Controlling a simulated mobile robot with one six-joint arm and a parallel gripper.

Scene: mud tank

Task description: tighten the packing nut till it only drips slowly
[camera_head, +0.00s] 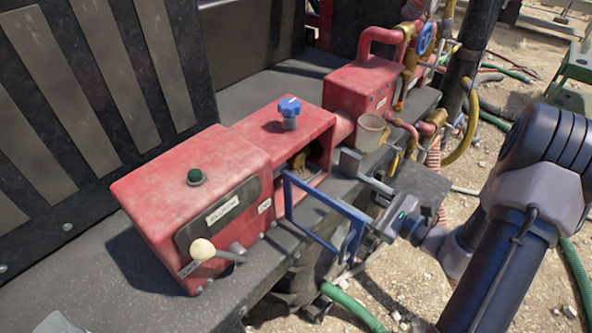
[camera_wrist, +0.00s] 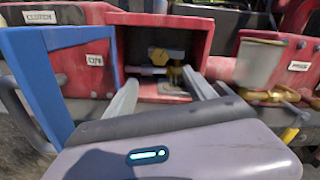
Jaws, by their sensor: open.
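The brass packing nut (camera_wrist: 166,54) sits inside the open recess of the red housing in the wrist view, with a shaft beside it. In the head view the brass part (camera_head: 298,162) shows only partly, in the shadowed recess. My gripper (camera_wrist: 162,86) is open and empty, its two grey fingers pointing at the recess, one on each side of the nut's line. The fingertips look apart from the nut. Whether water drips from the nut is too small to tell.
A blue frame (camera_head: 320,218) stands out from the recess, close to my gripper's left, and fills the left of the wrist view (camera_wrist: 40,82). A pale cup (camera_head: 370,132) hangs right of the opening. A blue knob (camera_head: 289,108) tops the housing. A white-knobbed lever (camera_head: 203,249) stands at front left.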

